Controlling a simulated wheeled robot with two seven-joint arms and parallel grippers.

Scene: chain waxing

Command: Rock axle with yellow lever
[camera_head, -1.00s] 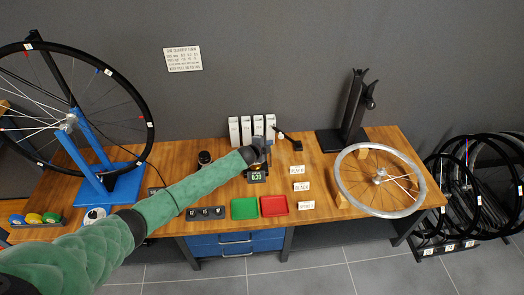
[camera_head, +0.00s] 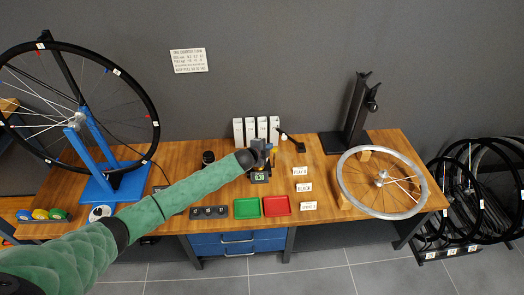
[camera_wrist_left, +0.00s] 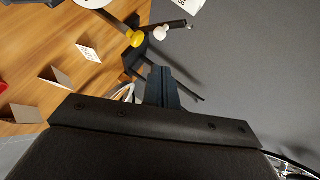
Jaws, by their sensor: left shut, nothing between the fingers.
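My left gripper (camera_head: 268,152) is shut and empty, above the back middle of the bench, behind a small display (camera_head: 260,177) with green digits. In the left wrist view its closed fingers (camera_wrist_left: 160,80) point toward a yellow knob (camera_wrist_left: 136,39), the lever's end, with a visible gap between them. A white knob (camera_wrist_left: 160,33) on a dark rod (camera_wrist_left: 177,25) is beside the yellow one. In the head view the dark rod (camera_head: 293,142) shows just right of my gripper; the yellow knob cannot be made out there. My right gripper is not in view.
A wheel stands in a blue truing stand (camera_head: 115,182) at left. A silver rim (camera_head: 345,190) lies at right before a black stand (camera_head: 352,115). Green (camera_head: 247,207) and red (camera_head: 276,205) trays and white label cards (camera_head: 303,187) occupy the front middle. White boxes (camera_head: 250,130) stand behind.

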